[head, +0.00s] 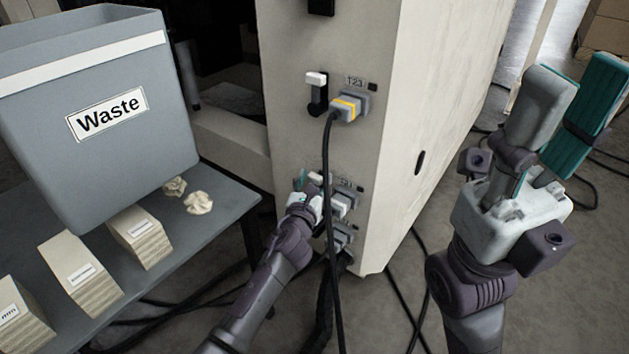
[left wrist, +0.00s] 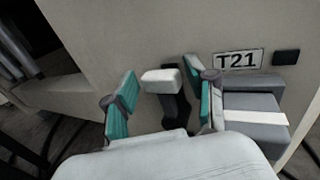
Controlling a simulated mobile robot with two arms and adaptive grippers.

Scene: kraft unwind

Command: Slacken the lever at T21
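The T21 lever (left wrist: 162,80) has a white handle on a dark mount and sits left of the T21 label (left wrist: 237,62) in the left wrist view. My left gripper (left wrist: 160,72) is open there. Its teal-padded fingers stand either side of the lever, with a gap visible on both sides. In the head view my left gripper (head: 306,186) is at the lower part of the cabinet's front and partly hides the lever. My right gripper (head: 580,75) is raised at the right, its fingers apart and empty, clear of the cabinet.
A grey plug (left wrist: 252,105) with a pale band sits right of the lever. Above is another lever (head: 317,90) beside a yellow-banded plug (head: 347,107), whose black cable (head: 331,230) hangs past my left gripper. A Waste bin (head: 85,105) stands on the table (head: 215,225) at left.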

